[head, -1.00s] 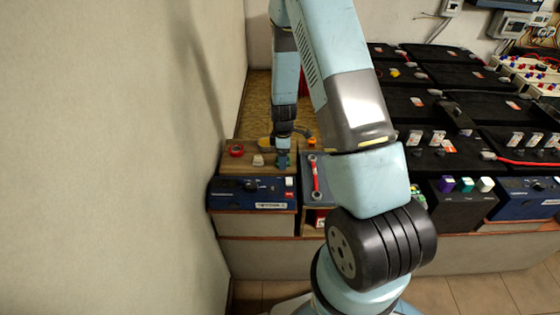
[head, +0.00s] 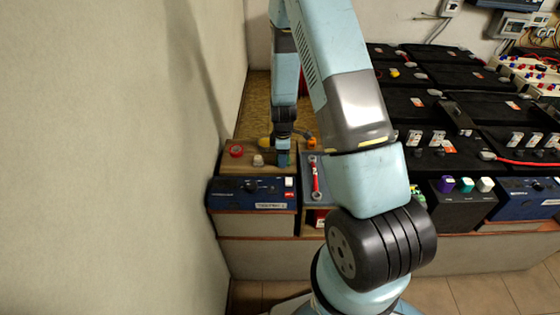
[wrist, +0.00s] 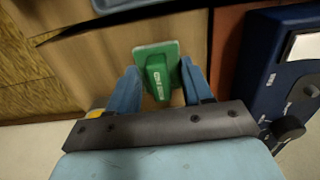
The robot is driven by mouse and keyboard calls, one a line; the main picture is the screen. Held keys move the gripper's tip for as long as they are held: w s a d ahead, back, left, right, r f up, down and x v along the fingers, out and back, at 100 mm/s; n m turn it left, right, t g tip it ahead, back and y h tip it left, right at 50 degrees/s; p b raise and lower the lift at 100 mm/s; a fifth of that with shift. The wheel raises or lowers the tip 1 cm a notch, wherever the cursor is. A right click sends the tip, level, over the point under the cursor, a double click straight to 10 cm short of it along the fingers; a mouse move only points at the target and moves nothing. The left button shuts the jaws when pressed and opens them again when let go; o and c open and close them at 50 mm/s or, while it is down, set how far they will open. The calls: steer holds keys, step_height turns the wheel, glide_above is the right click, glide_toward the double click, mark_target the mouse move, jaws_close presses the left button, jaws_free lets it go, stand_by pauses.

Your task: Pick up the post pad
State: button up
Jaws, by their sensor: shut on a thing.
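A green pad with white lettering, which I take as the post pad (wrist: 157,62), sits between my blue fingers in the wrist view. It has a flat plate and a narrower raised grip toward me. My gripper (wrist: 158,76) is shut on it, one finger on each side. In the head view my gripper (head: 283,158) is low at the wooden top (head: 238,168) of the left bench unit. The pad cannot be made out there. I cannot tell whether it still touches the wood.
A red ring (head: 236,151) and a small pale block (head: 258,160) stand left of my gripper. A red-handled wrench (head: 315,178) lies to the right. A blue device (head: 250,193) is below the wooden top. The wall (head: 120,150) is close on the left; black batteries (head: 450,110) fill the right.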

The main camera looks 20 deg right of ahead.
steer(key=shift+r, duration=0.5)
step_height(320, 180, up, 2)
steer(key=shift+r, duration=0.25)
steer(key=s+d+r, duration=0.7)
steer(key=s+r, duration=0.2)
steer(key=s, duration=0.2)
steer(key=shift+s+d+r, duration=0.25)
steer(key=shift+s, duration=0.15)
